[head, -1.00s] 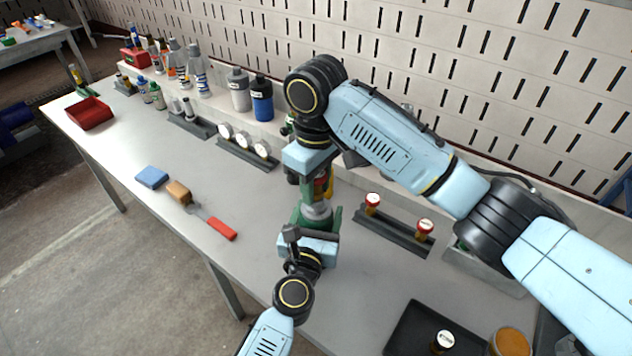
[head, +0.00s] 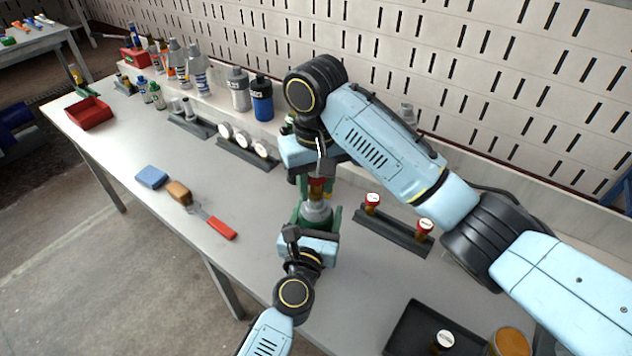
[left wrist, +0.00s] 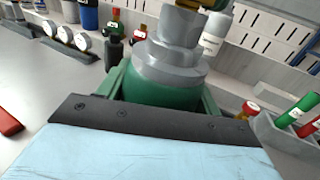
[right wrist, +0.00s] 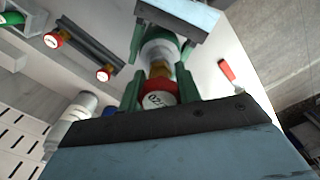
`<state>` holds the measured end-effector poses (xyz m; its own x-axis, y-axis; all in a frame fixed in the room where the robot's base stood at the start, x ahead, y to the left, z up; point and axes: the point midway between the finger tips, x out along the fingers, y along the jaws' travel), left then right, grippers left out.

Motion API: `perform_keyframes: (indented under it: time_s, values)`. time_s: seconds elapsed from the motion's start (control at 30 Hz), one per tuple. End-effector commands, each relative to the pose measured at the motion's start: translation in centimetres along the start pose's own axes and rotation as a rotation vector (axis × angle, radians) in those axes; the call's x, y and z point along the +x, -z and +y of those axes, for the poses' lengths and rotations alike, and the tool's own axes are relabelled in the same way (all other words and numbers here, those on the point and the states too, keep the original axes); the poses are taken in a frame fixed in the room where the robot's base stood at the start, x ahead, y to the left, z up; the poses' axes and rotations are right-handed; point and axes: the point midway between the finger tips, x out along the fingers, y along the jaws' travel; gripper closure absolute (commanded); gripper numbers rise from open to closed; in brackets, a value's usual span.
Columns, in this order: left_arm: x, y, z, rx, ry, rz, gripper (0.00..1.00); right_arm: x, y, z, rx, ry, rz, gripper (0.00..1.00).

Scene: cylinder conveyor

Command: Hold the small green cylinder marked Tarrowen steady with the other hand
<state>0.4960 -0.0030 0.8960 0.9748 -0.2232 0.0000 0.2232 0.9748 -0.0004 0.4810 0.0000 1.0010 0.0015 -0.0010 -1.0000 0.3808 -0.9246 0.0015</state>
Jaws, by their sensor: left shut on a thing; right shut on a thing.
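A small green cylinder with a grey stepped collar (head: 317,211) stands upright at the middle of the bench; its name is not readable. My left gripper (head: 318,222) is shut around its green body (left wrist: 160,92), with a green finger on each side. A red-capped brass valve (right wrist: 160,92) sits at the top of the grey neck (right wrist: 157,50). My right gripper (head: 317,182) is above the cylinder, its green fingers shut on the red cap, which shows a white label. How deep the valve sits in the neck is hidden.
A dark rack with two red-capped valves (head: 392,236) stands to the right. A rack of gauges (head: 247,157) and several bottles are behind left. A red-handled tool (head: 220,228), a blue block (head: 151,177) and a red bin (head: 90,113) lie left. A black tray (head: 405,330) is front right.

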Motion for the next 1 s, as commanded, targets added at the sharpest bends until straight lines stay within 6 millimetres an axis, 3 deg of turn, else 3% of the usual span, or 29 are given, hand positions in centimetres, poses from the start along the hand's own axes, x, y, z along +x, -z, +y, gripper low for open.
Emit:
perform_keyframes:
  time_s: [0.4,0.73,0.77,0.9,1.0]
  values:
    - [0.06,0.04,0.17,-0.001,-0.003,0.001,0.63,0.12,-0.16,-0.14,0.451,0.0,-0.007,0.99]
    - [0.07,0.04,0.17,0.0,-0.003,0.0,0.63,0.13,-0.16,-0.16,0.509,0.0,-0.007,0.99]
    - [0.07,0.04,0.17,0.0,-0.003,0.0,0.63,0.13,-0.16,-0.16,0.509,0.0,-0.007,0.64]
    - [0.05,0.03,0.15,0.0,-0.003,0.0,0.63,0.1,-0.11,-0.11,0.509,0.0,-0.005,0.49]
    - [0.04,0.03,0.13,0.001,-0.002,0.0,0.63,0.08,-0.08,-0.08,0.51,0.0,-0.004,0.49]
